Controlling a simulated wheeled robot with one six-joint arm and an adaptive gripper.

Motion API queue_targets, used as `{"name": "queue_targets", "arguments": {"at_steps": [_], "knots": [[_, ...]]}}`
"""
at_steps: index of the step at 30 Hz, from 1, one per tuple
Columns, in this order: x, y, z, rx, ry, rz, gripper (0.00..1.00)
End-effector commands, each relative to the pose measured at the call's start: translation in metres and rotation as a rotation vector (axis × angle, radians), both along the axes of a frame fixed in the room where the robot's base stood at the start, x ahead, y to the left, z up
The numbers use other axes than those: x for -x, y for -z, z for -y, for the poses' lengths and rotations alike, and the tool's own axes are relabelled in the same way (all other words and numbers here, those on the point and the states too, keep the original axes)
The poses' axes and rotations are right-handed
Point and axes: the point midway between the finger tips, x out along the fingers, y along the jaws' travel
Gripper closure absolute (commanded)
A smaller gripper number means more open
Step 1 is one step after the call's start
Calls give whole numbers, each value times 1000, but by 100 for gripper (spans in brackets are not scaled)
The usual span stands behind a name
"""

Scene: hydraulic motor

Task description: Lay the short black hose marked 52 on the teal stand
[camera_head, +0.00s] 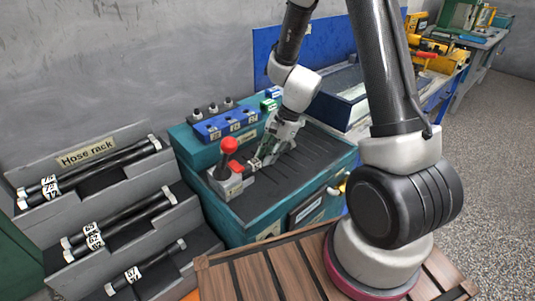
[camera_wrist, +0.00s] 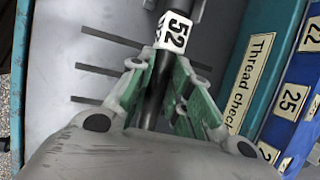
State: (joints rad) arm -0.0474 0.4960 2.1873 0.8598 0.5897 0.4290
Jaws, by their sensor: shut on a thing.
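The short black hose marked 52 (camera_wrist: 174,32) is held between the green-lined fingers of my gripper (camera_wrist: 165,72) in the wrist view. My gripper (camera_head: 270,147) is shut on it, low over the dark top of the teal stand (camera_head: 262,203) in the head view. There the hose's white label (camera_head: 257,163) shows just beyond the fingertips, close to the stand top. I cannot tell whether the hose touches the top. The hose's near part is hidden by my gripper.
A red-knobbed lever (camera_head: 229,147) stands on the stand's left corner, near the hose. A blue numbered block (camera_head: 228,123) lies along the back, by a "Thread check" plate (camera_wrist: 250,75). A grey hose rack (camera_head: 86,151) with several hoses stands left. The stand top's front is clear.

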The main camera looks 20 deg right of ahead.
Motion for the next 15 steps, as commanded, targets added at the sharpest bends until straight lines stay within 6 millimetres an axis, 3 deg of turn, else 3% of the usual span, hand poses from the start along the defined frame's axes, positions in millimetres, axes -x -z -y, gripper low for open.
{"name": "queue_targets", "arguments": {"at_steps": [15], "knots": [[0, 5, 0, -1, 1, -1, 100]]}}
